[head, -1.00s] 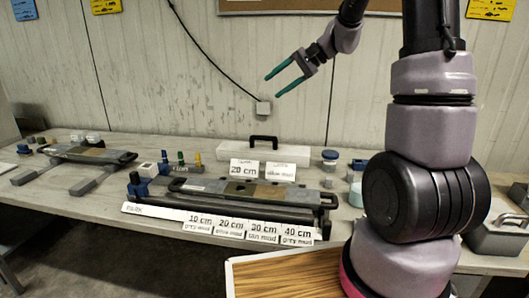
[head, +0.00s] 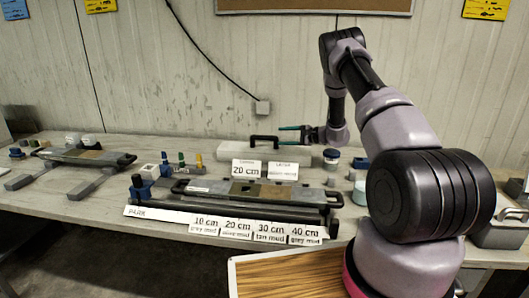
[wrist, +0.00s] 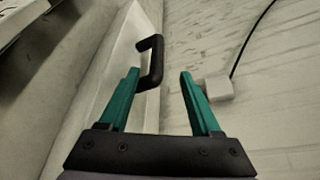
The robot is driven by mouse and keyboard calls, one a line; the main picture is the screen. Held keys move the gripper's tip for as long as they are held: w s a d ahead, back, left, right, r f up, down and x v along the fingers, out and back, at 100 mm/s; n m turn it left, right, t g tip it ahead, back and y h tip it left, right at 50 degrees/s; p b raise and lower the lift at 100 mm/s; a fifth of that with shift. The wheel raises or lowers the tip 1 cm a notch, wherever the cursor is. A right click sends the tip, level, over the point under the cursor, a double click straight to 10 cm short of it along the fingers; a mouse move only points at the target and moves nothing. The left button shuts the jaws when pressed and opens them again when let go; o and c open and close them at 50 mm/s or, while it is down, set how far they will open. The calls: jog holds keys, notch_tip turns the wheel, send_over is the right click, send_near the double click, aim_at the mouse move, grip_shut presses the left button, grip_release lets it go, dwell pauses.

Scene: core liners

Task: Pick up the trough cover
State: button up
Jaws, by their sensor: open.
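The trough cover (head: 236,149) appears to be the long white piece at the back of the bench, with a black bar handle (head: 264,139) on top. In the wrist view the white cover (wrist: 118,50) runs away from me and its black handle (wrist: 155,62) stands near the left fingertip, toward the gap between the fingers. My gripper (head: 283,132) has teal fingers. It is open and empty, just right of the handle at about its height. The wrist view shows the gripper (wrist: 160,72) fingers well apart. Whether a finger touches the handle I cannot tell.
Label cards (head: 246,168) stand before the cover, and a dark tray (head: 220,187) lies in front. A jar (head: 331,157) stands right of the cover, below my arm. A wall box (head: 262,107) with a cable is behind. Another tray (head: 100,155) lies at left.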

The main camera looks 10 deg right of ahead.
aim_at(267, 138)
jog(key=x, duration=0.3)
jog(key=shift+w+a+f, duration=0.1)
jog(key=shift+a, duration=0.1)
jog(key=x, duration=0.4)
jog(key=shift+w+d+f, duration=0.1)
jog(key=shift+f, duration=0.25)
jog(key=shift+w+a, duration=0.45)
jog(key=shift+a, duration=0.05)
grip_shut()
dwell(0.4)
